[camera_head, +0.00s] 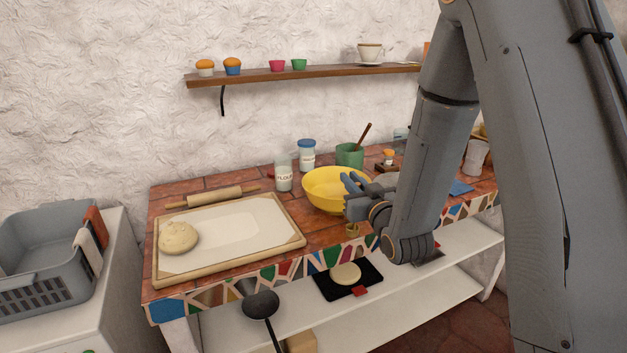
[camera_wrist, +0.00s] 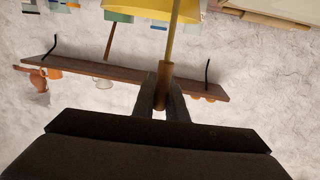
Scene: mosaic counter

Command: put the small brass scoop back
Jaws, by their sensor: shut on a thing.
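My gripper (camera_head: 358,198) is over the front part of the counter, just in front of the yellow bowl (camera_head: 322,198). In the wrist view my gripper (camera_wrist: 162,100) is shut on the brown, rod-like handle of the small brass scoop (camera_wrist: 164,74). A paler strip runs on from the handle toward the yellow bowl (camera_wrist: 130,6). In the head view a small brass-coloured end of the scoop (camera_head: 352,230) shows below the fingers, near the counter's front edge. The fingers and arm hide the rest of it.
The counter (camera_head: 322,231) holds a board with dough (camera_head: 178,237), a rolling pin (camera_head: 215,196), a flour jar (camera_head: 284,175), a blue-lidded jar (camera_head: 307,154) and a green pot (camera_head: 349,154). A shelf (camera_head: 330,75) is above. A black ladle (camera_head: 261,304) hangs in front.

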